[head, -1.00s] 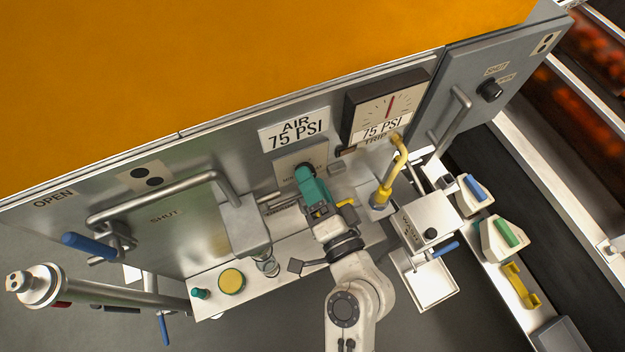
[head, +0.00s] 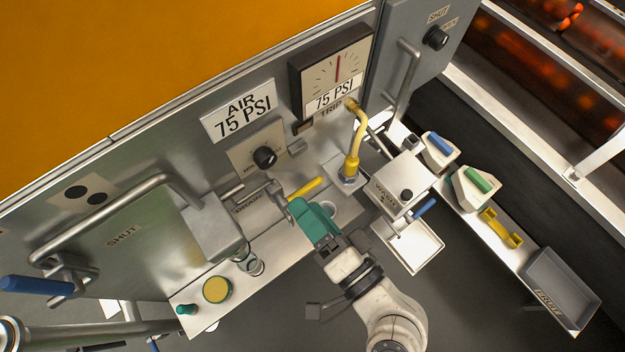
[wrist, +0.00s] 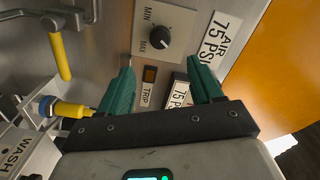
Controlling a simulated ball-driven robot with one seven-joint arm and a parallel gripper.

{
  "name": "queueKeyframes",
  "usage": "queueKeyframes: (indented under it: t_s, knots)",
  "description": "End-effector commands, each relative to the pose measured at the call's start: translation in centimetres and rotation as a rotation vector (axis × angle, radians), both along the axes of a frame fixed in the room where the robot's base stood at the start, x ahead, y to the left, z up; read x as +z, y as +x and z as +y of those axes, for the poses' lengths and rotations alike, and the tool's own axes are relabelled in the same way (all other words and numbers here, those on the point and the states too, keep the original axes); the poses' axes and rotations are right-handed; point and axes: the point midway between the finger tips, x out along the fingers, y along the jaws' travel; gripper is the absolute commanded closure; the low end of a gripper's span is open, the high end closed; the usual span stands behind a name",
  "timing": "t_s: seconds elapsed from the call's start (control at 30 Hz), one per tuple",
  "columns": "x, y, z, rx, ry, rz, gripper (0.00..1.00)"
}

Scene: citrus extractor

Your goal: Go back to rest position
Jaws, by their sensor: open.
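My gripper (head: 298,207) has teal fingers and hangs in front of the machine panel, over the narrow metal shelf, in the head view. In the wrist view my gripper (wrist: 164,75) shows its two fingers spread apart with nothing between them. Beyond the fingertips is the black knob (wrist: 160,38) on its MIN–MAX plate, and the fingers are apart from it. The same knob (head: 265,157) is fully visible in the head view, up and left of my gripper.
A yellow-handled lever (head: 304,188) lies just behind my gripper. A yellow bent pipe (head: 357,140) stands to the right, near the WASH box (head: 401,183). A glass cylinder (head: 252,264) and a yellow-topped round jar (head: 217,289) stand left on the shelf. The dark floor in front is open.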

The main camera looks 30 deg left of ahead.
Motion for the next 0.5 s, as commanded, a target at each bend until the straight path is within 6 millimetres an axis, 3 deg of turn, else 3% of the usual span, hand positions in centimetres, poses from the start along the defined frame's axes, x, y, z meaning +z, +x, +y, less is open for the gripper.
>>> queueKeyframes:
  t_s: [0.33,0.43,0.5]
  knots:
    - [-0.2,0.1,-0.2,-0.002,-0.012,-0.004,0.35]
    - [-1.7,0.7,-1.8,-0.008,-0.113,-0.027,0.35]
    - [-3.8,1.3,-4.2,-0.014,-0.248,-0.044,0.35]
